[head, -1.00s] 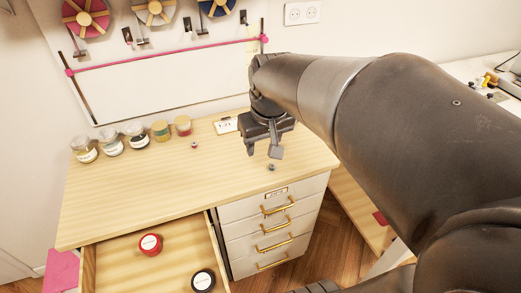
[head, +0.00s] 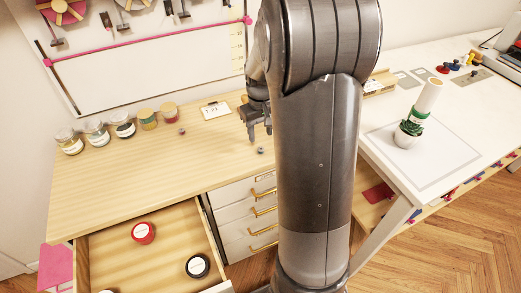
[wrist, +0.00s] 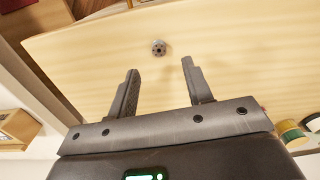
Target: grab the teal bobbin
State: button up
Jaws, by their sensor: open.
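A small dark grey bobbin (head: 260,150) lies on the wooden tabletop near its front right, just in front of my gripper. What looks like the same bobbin (wrist: 158,47) shows in the wrist view, just beyond the fingertips and between their lines. Another small bobbin (head: 181,131) lies further left, near the jars. No clear teal colour shows on either, so I cannot tell which is teal. My gripper (head: 258,138) is above the tabletop, partly hidden by my arm. In the wrist view my gripper (wrist: 160,67) is open with nothing between its fingers.
Several jars (head: 123,125) stand at the back left of the wooden tabletop (head: 110,185). A small card (head: 215,110) lies at the back. An open drawer (head: 110,256) holds red and black round items.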

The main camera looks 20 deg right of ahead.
aim_at(261, 150)
notch_tip(261, 150, down, 7)
jog(key=shift+w+d+r, duration=0.1)
dwell(0.3)
grip_shut()
dwell(0.5)
